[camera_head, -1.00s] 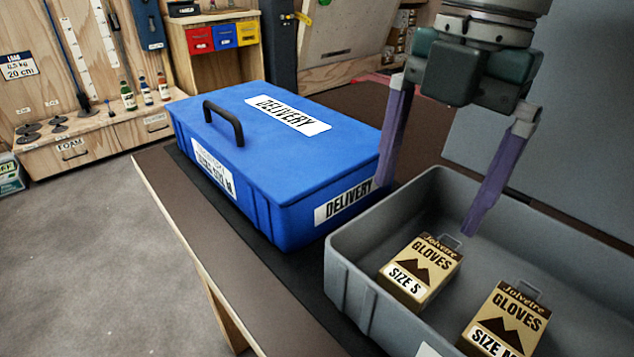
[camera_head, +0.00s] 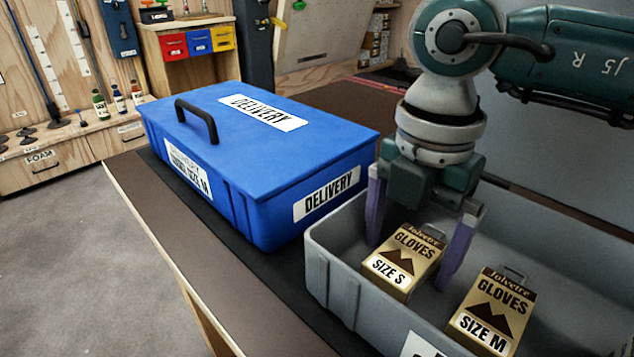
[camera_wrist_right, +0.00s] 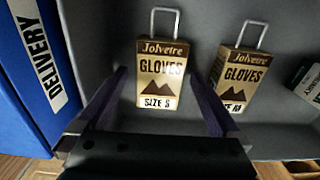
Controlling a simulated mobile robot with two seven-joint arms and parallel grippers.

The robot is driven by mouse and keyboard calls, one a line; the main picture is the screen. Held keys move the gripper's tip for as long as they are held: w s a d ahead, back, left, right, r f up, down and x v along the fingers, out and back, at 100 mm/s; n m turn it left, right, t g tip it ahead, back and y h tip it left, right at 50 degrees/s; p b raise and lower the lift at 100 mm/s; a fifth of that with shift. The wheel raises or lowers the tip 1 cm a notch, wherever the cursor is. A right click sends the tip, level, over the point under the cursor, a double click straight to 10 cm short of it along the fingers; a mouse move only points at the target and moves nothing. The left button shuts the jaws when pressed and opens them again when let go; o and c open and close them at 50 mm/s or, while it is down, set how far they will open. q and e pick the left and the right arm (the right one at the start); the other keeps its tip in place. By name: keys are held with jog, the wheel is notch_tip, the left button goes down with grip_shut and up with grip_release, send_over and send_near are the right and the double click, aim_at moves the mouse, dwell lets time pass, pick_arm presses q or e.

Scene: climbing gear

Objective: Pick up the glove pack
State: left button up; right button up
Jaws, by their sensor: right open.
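Two tan and brown glove packs stand in the grey bin (camera_head: 337,287). The size S pack (camera_head: 404,260) is at the left and the size M pack (camera_head: 493,312) is to its right. My right gripper (camera_head: 412,258) is open, with its purple fingers reaching down into the bin on either side of the size S pack. In the right wrist view the size S pack (camera_wrist_right: 163,75) shows ahead, between the two fingers, with its wire loop on top. The size M pack (camera_wrist_right: 240,80) is beyond the right finger. My left gripper is not in view.
A closed blue delivery box (camera_head: 260,150) with a black handle stands left of the bin on the table (camera_head: 180,235). In the right wrist view a dark labelled item (camera_wrist_right: 307,82) lies at the bin's right. Open floor is at the left.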

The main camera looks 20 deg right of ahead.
jog(key=c, duration=1.5)
jog(key=shift+r, duration=0.1)
